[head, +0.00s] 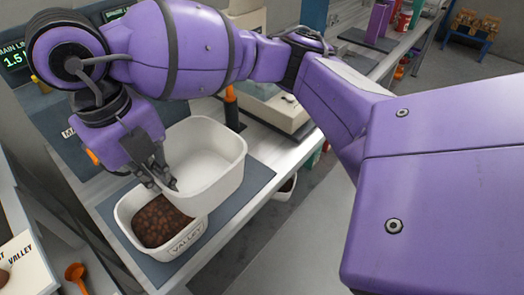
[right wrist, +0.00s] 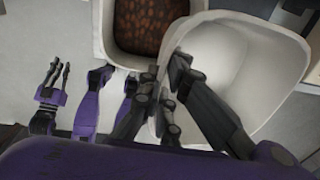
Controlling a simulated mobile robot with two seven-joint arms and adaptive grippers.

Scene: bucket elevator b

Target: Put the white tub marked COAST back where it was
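A white tub (head: 215,150), empty inside, hangs tilted at the near end of the bench; no COAST marking shows on its visible sides. My right gripper (head: 165,180) is shut on its near-left wall. In the right wrist view the tub (right wrist: 235,75) lies to the right, with its rim between the two fingers (right wrist: 167,72). Below and left of it, a second white tub (head: 185,243) marked VALLEY holds brown lumps; the raised tub overlaps its rim in view, and I cannot tell if they touch. My left gripper (right wrist: 55,82) shows small in the right wrist view, fingers apart and empty.
The VALLEY tub stands on a blue-grey mat (head: 255,185) on the bench. A white-based device (head: 275,110) stands behind. A display (head: 15,58) is at the back left. An orange scoop-like thing (head: 76,275) lies at lower left. Another tub (head: 285,187) sits low beside the bench's right edge.

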